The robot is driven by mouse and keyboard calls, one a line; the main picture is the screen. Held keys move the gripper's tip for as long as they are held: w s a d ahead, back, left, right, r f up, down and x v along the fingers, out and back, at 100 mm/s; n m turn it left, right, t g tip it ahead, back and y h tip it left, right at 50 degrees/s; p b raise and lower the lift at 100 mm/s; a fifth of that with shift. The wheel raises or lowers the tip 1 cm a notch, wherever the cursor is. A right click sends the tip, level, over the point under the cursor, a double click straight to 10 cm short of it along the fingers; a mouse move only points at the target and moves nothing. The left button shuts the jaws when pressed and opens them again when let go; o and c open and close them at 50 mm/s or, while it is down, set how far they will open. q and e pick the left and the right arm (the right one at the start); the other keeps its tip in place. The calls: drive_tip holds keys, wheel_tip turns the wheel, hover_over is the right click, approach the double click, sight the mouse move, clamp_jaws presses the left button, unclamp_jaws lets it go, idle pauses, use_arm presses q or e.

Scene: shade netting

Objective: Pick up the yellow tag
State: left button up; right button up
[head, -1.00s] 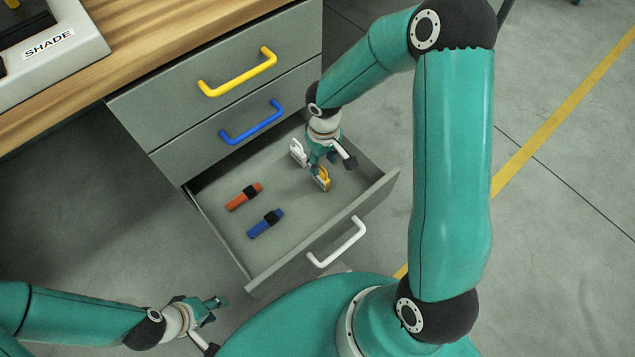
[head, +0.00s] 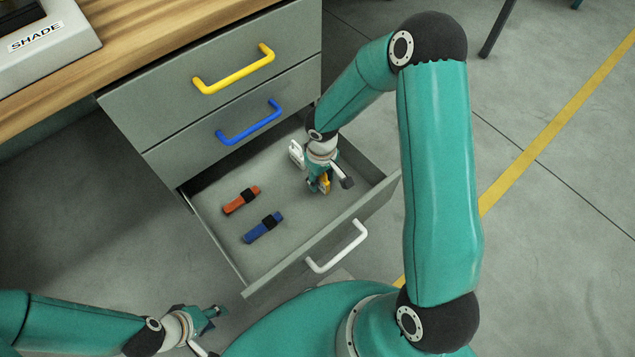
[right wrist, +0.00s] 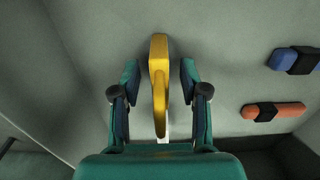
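The yellow tag (right wrist: 159,82) stands between the two fingers of my right gripper (right wrist: 159,85) in the right wrist view, with a visible gap on each side.
An orange-red item (head: 241,201) and a blue item (head: 262,228), each with a black band, lie in the drawer's left part. Closed drawers with yellow (head: 234,78) and blue (head: 249,125) handles are above. The open drawer's front has a white handle (head: 338,247).

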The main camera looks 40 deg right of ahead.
clamp_jaws()
drive_tip(key=shift+r, duration=0.1)
